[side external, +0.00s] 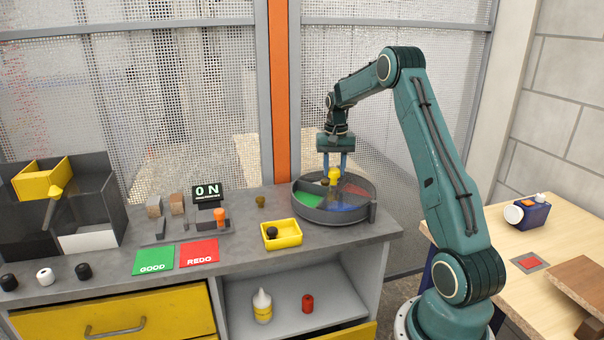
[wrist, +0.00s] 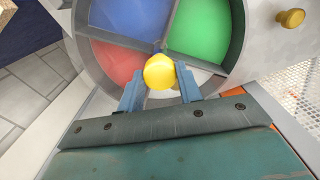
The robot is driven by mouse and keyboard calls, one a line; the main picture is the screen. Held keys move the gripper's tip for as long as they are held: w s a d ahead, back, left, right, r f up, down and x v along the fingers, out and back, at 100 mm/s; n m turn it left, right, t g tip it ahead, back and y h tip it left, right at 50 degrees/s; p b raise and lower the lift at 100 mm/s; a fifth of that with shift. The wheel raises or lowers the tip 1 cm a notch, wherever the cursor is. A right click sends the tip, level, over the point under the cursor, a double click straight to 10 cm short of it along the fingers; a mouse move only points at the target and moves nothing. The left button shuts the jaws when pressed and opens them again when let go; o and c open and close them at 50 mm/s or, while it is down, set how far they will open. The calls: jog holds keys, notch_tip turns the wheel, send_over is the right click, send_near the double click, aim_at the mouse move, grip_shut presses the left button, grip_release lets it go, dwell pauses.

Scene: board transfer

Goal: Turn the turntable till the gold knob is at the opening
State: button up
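The round grey turntable (side external: 300,210) stands on the bench, with coloured sectors; the wrist view shows blue (wrist: 135,15), green (wrist: 200,28) and red (wrist: 118,60) ones, and part of a pale one. A yellow post (side external: 334,175) rises at its middle. My gripper (side external: 334,178) points down with one blue finger on each side of the post's top (wrist: 160,71); whether they press on it is unclear. A gold knob (side external: 260,201) stands on the bench left of the turntable, also in the wrist view (wrist: 291,18). The rim's opening is not clear.
A yellow tray (side external: 297,232) with a dark knob stands just in front-left of the turntable. Green (side external: 153,260) and red (side external: 199,251) cards, an ON display (side external: 207,191) and a dark bin (side external: 95,165) lie farther left. A mesh fence stands behind.

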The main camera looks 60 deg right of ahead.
grip_shut()
jog(key=shift+n, duration=2)
jog(key=shift+r+n, duration=0.1)
jog(key=shift+n, duration=7)
jog(key=o, duration=1.1)
grip_release()
